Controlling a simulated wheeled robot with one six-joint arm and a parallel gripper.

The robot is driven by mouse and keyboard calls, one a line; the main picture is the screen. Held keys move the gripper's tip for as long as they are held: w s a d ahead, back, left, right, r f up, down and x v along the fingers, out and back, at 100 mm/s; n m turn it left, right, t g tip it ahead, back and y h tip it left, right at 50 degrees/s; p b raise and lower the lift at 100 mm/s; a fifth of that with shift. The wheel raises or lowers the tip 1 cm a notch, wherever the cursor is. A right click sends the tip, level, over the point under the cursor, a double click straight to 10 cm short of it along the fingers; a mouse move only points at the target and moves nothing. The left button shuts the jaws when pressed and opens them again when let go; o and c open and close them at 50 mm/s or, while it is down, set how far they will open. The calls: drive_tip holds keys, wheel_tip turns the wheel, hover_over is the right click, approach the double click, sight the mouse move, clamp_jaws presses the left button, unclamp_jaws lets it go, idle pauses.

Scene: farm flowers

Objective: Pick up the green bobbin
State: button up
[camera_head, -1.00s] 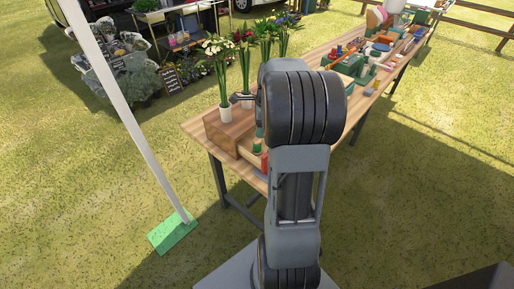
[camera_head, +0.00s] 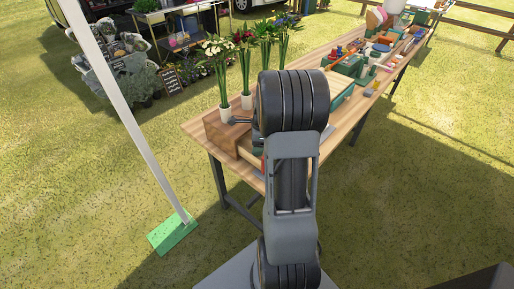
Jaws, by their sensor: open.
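My arm stands in the middle of the view and covers much of the near part of the wooden table (camera_head: 200,128). Part of my gripper (camera_head: 241,121) shows as a dark piece left of the arm, above the near end of the table. It is open; most of it is hidden behind the arm. I cannot pick out the green bobbin for certain. A small red piece (camera_head: 263,164) shows beside the arm at the table's near edge, and the surface around it is mostly covered.
A wooden box (camera_head: 222,138) stands at the table's left end. Flowers in white vases (camera_head: 225,113) stand behind it, close to my gripper. Green trays (camera_head: 342,95) and many small coloured items fill the far right part. A white pole (camera_head: 130,110) stands at the left.

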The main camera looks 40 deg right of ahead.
drive_tip(key=shift+c, duration=0.3)
drive_tip(key=c, duration=0.9)
